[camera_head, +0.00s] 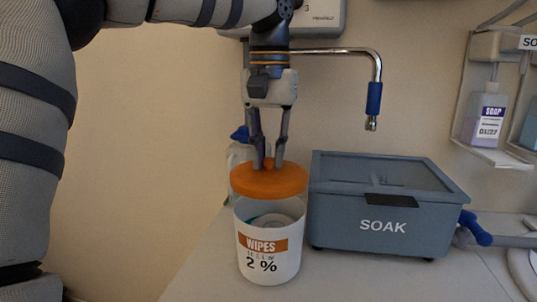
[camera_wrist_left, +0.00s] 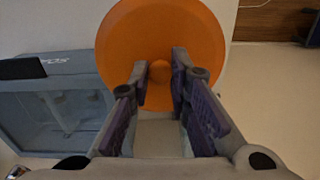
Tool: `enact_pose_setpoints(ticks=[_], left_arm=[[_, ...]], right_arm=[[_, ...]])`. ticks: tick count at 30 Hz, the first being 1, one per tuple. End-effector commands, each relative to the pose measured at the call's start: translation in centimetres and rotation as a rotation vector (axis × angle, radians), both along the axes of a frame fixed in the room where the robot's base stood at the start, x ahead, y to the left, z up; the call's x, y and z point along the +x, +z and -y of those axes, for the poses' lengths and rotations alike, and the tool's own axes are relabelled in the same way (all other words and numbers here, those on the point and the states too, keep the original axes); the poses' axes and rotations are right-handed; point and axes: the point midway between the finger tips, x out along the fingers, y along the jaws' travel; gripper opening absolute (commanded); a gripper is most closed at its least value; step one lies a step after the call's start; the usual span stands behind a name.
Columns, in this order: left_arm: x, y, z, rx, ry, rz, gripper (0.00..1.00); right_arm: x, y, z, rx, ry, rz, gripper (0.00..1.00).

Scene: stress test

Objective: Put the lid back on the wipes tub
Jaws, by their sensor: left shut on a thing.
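The wipes tub (camera_head: 268,262) is a white, open-topped tub with an orange "WIPES 2 %" label. It stands upright on the counter left of the soak box, and something pale shows inside it. The orange round lid (camera_head: 268,181) is held roughly level just above the tub, with a gap between the lid and the front of the rim. My left gripper (camera_head: 268,164) points down and is shut on the knob of the lid. In the left wrist view the lid (camera_wrist_left: 130,45) lies beyond the fingers, with its knob between them. My right gripper is in neither view.
A grey-blue SOAK box (camera_head: 350,222) with a lid stands close to the tub's right. A clear bottle with a blue cap (camera_head: 240,134) is behind the tub. A bent metal spout (camera_head: 374,97) hangs above the box. A soap bottle (camera_head: 485,117) sits in a wall holder at right.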

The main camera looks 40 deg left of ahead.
Motion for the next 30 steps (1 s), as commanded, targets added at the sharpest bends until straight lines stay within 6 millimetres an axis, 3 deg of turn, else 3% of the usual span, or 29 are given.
enact_pose_setpoints(ticks=[15,30], left_arm=[[0.0,-5.5,0.0,0.001,-0.003,0.000,0.00],[0.0,-6.1,0.0,0.000,-0.003,0.000,0.00]], right_arm=[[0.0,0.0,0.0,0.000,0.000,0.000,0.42],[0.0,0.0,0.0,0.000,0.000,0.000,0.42]])
